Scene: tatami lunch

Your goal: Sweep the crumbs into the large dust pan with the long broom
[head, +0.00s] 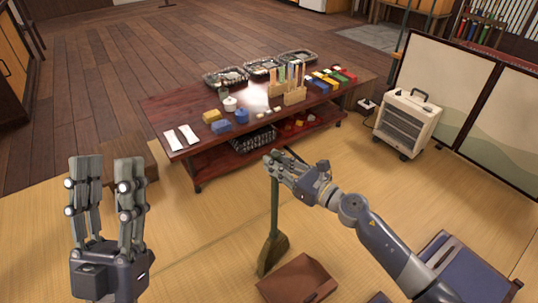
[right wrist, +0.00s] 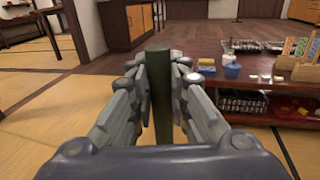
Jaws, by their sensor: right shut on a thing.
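The long broom (head: 272,250) stands roughly upright on the tatami, with a green handle and a brown-olive head. My right gripper (head: 280,165) is shut around the upper handle. The dark green handle (right wrist: 160,95) also shows between its fingers in the right wrist view. A brown, angular object (head: 298,279) lies on the mat just right of the broom head; it may be the large dust pan, but I cannot tell for sure. My left gripper (head: 104,185) is open and empty, with fingers pointing up, at the lower left. I cannot make out any crumbs.
A low dark-red table (head: 165,115) holding trays, jars and colored blocks stands behind the broom. A white heater (head: 408,122) and folding screen (head: 440,80) are at the right. A blue cushioned seat (head: 455,270) is at lower right.

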